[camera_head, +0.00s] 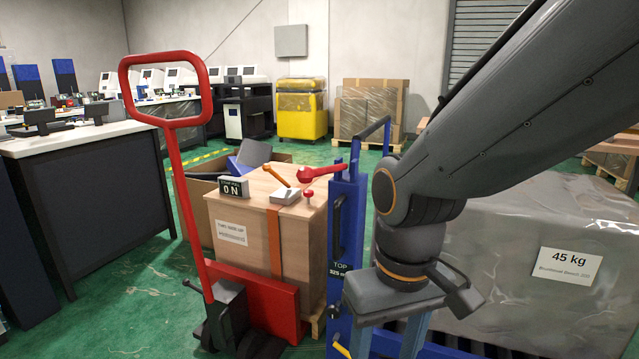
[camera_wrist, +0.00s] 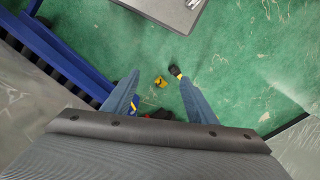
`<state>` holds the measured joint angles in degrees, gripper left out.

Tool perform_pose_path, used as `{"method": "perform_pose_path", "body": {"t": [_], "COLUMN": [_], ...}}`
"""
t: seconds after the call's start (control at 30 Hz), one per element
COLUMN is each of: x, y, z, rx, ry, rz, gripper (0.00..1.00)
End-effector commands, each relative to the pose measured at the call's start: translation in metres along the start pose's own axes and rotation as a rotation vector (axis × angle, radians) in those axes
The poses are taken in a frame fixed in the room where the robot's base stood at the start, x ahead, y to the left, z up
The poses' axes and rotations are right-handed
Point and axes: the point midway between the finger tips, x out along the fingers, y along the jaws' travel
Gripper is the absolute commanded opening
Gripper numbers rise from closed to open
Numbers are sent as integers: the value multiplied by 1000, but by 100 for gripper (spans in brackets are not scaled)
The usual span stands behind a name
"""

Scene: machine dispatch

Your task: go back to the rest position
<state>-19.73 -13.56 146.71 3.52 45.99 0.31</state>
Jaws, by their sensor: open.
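My gripper (camera_head: 388,345) points down at the lower middle of the head view, beside the blue post (camera_head: 345,230) marked "TOP". Its two blue-grey fingers stand apart, and their tips are cut off by the frame edge. In the wrist view the gripper (camera_wrist: 158,82) is open, with nothing between the fingers but green floor and a small yellow part (camera_wrist: 160,81) lower down. My arm reaches in from the upper right of the head view.
A wooden crate (camera_head: 245,235) with a lever and a red-knobbed box stands behind a red hand truck (camera_head: 180,170). A wrapped 45 kg load (camera_head: 530,230) lies right, close to my gripper. A workbench (camera_head: 80,150) is left. Green floor (camera_head: 135,290) is open at lower left.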

Motion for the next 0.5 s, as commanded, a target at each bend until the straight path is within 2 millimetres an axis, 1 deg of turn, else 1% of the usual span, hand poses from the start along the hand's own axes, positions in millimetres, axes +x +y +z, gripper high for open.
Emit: {"method": "perform_pose_path", "body": {"t": [0.03, 0.17, 0.27, 0.5], "x": [-9, -23, -37, -76], "y": [3, 11, 20, 46], "z": [2, 3, 5, 14], "rx": [12, 43, 74, 164], "ry": [-2, -1, -3, -4], "rz": [2, 6, 11, 25], "gripper": [52, 52, 52, 52]}}
